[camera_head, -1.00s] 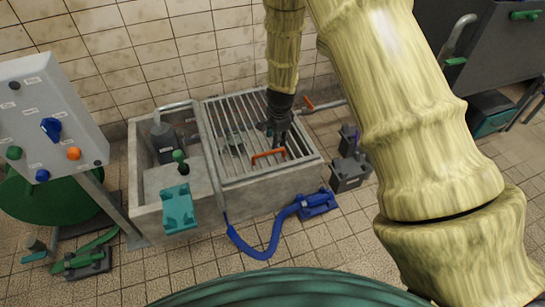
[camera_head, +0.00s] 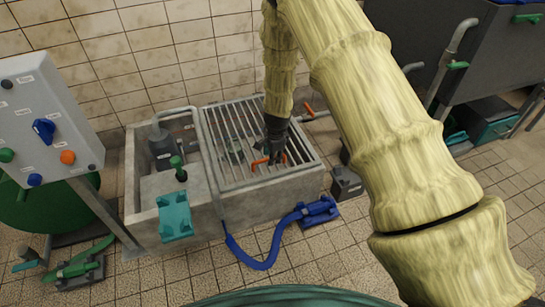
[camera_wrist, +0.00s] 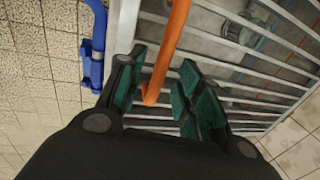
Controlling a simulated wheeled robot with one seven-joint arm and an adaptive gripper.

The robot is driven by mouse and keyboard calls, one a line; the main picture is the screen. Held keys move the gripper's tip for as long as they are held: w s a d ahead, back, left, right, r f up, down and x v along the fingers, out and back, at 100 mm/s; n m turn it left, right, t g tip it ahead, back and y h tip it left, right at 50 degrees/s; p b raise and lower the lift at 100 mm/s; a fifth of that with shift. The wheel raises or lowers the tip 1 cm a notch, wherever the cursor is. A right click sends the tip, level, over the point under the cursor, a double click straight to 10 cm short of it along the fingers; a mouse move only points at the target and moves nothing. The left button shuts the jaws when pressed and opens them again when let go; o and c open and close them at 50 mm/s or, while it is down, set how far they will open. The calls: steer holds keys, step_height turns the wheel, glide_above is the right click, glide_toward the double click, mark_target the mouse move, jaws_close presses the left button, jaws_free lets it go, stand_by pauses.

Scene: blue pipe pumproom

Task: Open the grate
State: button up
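The grate (camera_head: 228,130) is a panel of grey metal bars lying flat and closed over the right part of a concrete basin. An orange handle (camera_head: 258,164) stands up near its front edge. My gripper (camera_head: 275,158) is down at the handle. In the wrist view my gripper (camera_wrist: 163,62) is open, with one dark green finger on each side of the orange handle (camera_wrist: 172,45). A gap shows between the handle and the right finger; the left finger is close to the handle, and I cannot tell if it touches. The grate bars (camera_wrist: 215,60) show beyond.
The concrete basin's (camera_head: 205,220) left part is open and holds a pump (camera_head: 162,146). A teal bracket (camera_head: 175,216) hangs on its front. A control panel (camera_head: 40,115) stands left. A tiled wall is behind.

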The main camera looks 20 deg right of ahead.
steer(key=shift+f, duration=0.2)
jaws_close()
